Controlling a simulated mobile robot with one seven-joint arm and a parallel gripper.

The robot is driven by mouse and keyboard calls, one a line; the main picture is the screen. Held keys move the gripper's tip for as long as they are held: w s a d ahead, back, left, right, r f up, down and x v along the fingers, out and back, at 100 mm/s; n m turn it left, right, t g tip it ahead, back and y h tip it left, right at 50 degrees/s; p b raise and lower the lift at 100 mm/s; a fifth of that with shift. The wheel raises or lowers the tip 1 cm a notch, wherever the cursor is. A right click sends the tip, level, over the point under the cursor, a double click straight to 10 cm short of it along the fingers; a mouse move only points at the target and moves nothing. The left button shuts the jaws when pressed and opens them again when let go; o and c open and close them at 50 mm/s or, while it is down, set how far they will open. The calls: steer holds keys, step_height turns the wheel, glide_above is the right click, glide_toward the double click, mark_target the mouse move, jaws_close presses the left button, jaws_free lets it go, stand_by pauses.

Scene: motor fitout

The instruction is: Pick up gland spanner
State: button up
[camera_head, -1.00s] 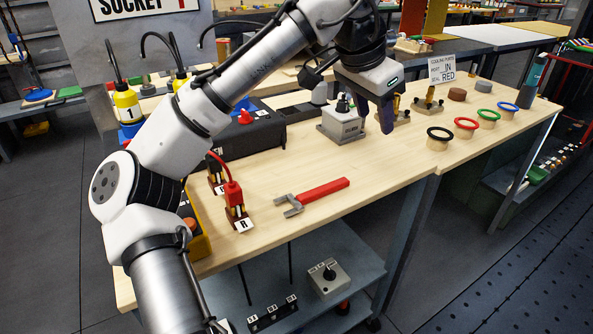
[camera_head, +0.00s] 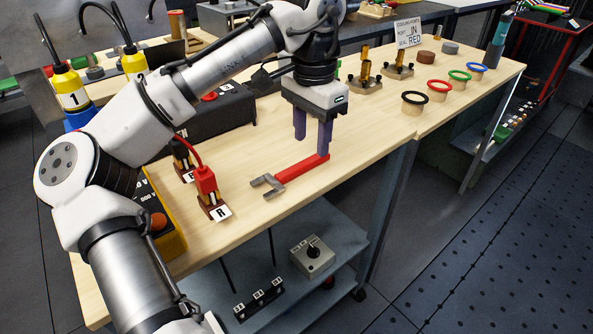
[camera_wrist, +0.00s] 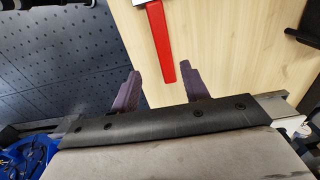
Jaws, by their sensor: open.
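The gland spanner has a red handle (camera_head: 300,169) and a grey forked head (camera_head: 266,185). It lies flat on the wooden bench top. In the head view my gripper (camera_head: 312,147) points down over the far end of the red handle. In the wrist view the red handle (camera_wrist: 162,45) reaches down toward the gap between my open fingers (camera_wrist: 165,85), with its end between them. The grey head is mostly cut off at the top of that view. The fingers look apart from the handle, and nothing is held.
Several ringed cups, such as the black-ringed one (camera_head: 414,103), stand along the right. The bench's front edge (camera_head: 340,181) is close to the handle. A lower shelf holds a grey switch box (camera_head: 312,257).

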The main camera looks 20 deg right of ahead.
mark_target(306, 162)
steer(key=f, duration=0.5)
steer(key=shift+w+a+f, duration=0.1)
steer(key=shift+w+a, duration=0.25)
steer(key=shift+c, duration=0.3)
jaws_close()
